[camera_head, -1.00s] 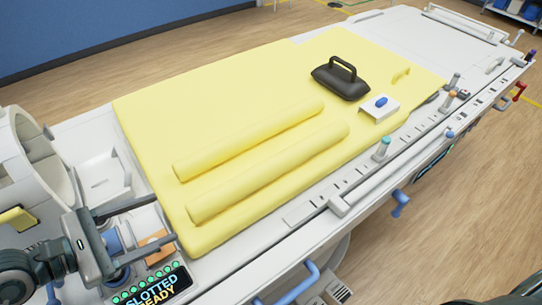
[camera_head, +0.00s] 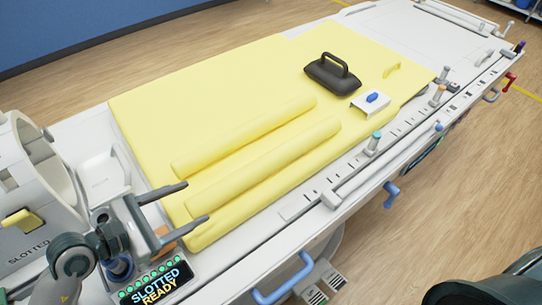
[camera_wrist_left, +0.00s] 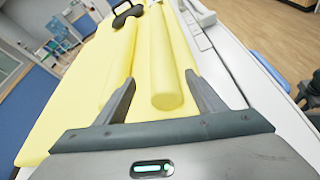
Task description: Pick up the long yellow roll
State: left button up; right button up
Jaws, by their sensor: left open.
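Two long yellow rolls lie side by side on a yellow mat (camera_head: 150,105). The near roll (camera_head: 270,162) looks slightly longer than the far roll (camera_head: 245,138). My left gripper (camera_head: 196,203) is open and empty at the left end of the near roll, its two fingers spread towards either side of that end. In the left wrist view, the near roll (camera_wrist_left: 158,45) runs away from the camera, with its end between the open fingers (camera_wrist_left: 160,78); whether they touch it cannot be told. The far roll (camera_wrist_left: 118,60) lies left of the fingers. My right gripper is not in view.
A black pad with a handle (camera_head: 332,75) and a white block with a blue knob (camera_head: 371,103) sit beyond the rolls. A rail with several pegs (camera_head: 373,143) runs along the table's near side. A white ring-shaped housing (camera_head: 40,165) stands at the left.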

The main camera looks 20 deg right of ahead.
aim_at(208, 195)
pick_arm(q)
jog(key=shift+p+x, duration=0.6)
jog(key=shift+x, duration=1.55)
jog(key=shift+w+d+p, duration=0.2)
jog(key=shift+d+p, duration=0.4)
jog(key=p+x, duration=0.1)
jog(key=x, duration=0.2)
jog(key=shift+s+d+r+p, duration=0.1)
jog(key=shift+s+p, duration=0.1)
jog(key=shift+p, duration=0.15)
jog(key=shift+w+d+f, duration=0.25)
jog(key=shift+d+f, duration=0.15)
jog(key=c, duration=1.2)
